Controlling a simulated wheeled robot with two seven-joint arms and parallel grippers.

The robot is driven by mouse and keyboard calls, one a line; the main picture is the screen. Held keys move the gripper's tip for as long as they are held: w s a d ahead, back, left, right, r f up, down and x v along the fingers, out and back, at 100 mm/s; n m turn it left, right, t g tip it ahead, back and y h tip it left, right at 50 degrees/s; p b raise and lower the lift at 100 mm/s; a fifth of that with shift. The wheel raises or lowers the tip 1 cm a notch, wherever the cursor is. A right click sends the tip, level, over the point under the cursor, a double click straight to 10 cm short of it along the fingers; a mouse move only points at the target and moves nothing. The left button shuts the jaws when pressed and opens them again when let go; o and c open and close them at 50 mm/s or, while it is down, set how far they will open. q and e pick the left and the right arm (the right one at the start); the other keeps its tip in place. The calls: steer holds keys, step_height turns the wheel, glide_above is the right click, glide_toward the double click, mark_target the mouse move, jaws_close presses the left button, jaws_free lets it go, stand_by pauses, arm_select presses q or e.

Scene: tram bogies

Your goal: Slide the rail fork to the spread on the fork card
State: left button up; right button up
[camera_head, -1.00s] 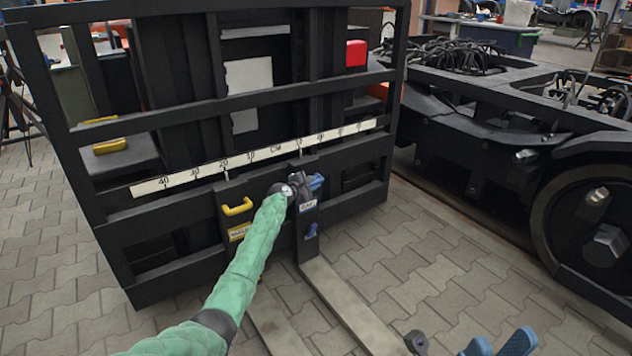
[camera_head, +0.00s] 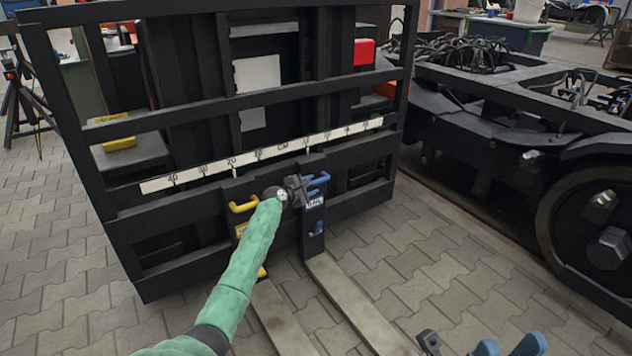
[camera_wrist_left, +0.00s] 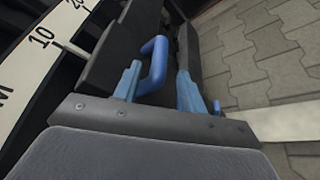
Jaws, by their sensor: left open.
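The rail fork is the right one of two forks on the black carriage, with a pale tine (camera_head: 350,300) and a blue handle (camera_head: 319,179) on its dark upright. The blue handle (camera_wrist_left: 154,66) also shows in the left wrist view. My left gripper (camera_head: 313,188) is at that handle. In the left wrist view its two blue fingers (camera_wrist_left: 158,88) stand apart with the handle between them; I cannot tell if they touch it. My right gripper (camera_head: 509,346) shows at the bottom edge, its blue fingers apart and empty. I cannot make out a readable fork card.
The other fork, with a yellow handle (camera_head: 243,204), stands just left of the rail fork. A white scale (camera_head: 260,154) with numbers runs along the carriage above both. White sheets (camera_head: 257,82) show behind the frame. A bogie (camera_head: 520,130) with a large wheel stands right. Paving is clear in front.

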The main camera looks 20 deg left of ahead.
arm_select(q)
steer(key=shift+v, duration=1.15)
